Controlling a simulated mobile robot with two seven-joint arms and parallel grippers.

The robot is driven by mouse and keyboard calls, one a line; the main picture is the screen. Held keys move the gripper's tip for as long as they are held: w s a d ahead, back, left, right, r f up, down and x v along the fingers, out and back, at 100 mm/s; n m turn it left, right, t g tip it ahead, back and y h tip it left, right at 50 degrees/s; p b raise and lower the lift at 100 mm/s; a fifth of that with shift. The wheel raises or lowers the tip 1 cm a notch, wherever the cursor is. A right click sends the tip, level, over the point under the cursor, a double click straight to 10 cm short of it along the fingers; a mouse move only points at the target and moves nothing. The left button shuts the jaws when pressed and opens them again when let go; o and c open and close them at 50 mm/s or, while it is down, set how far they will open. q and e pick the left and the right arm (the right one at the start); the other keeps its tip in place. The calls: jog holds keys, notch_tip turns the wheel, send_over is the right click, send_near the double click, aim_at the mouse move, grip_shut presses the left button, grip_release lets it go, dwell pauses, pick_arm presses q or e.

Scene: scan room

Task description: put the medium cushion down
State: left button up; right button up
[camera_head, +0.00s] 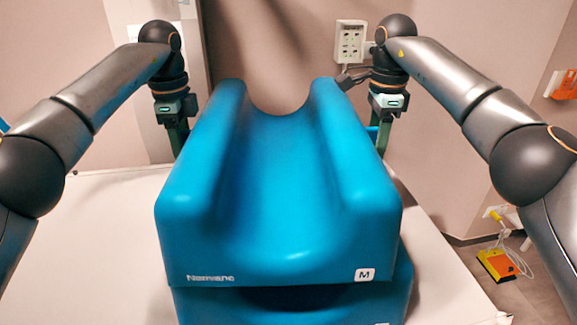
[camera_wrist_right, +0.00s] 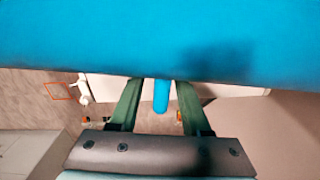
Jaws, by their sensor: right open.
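The medium cushion (camera_head: 280,190), blue with a deep trough and a white "M" label, rests on top of another blue cushion (camera_head: 230,308) on the white table. My left gripper (camera_head: 178,138) points down at its far left side; its fingertips are partly hidden by the cushion. My right gripper (camera_head: 382,140) points down at its far right side. In the right wrist view the right gripper (camera_wrist_right: 159,88) is open, its two fingers apart on either side of a blue handle (camera_wrist_right: 161,97) that sticks out from the cushion; neither finger visibly touches it.
The white table (camera_head: 90,245) is bare to the left of the cushions, with a narrower bare strip on the right. A wall with a socket panel (camera_head: 350,41) stands close behind. A yellow-orange device (camera_head: 496,265) with a cable lies on the floor at right.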

jog(key=shift+r, duration=2.2)
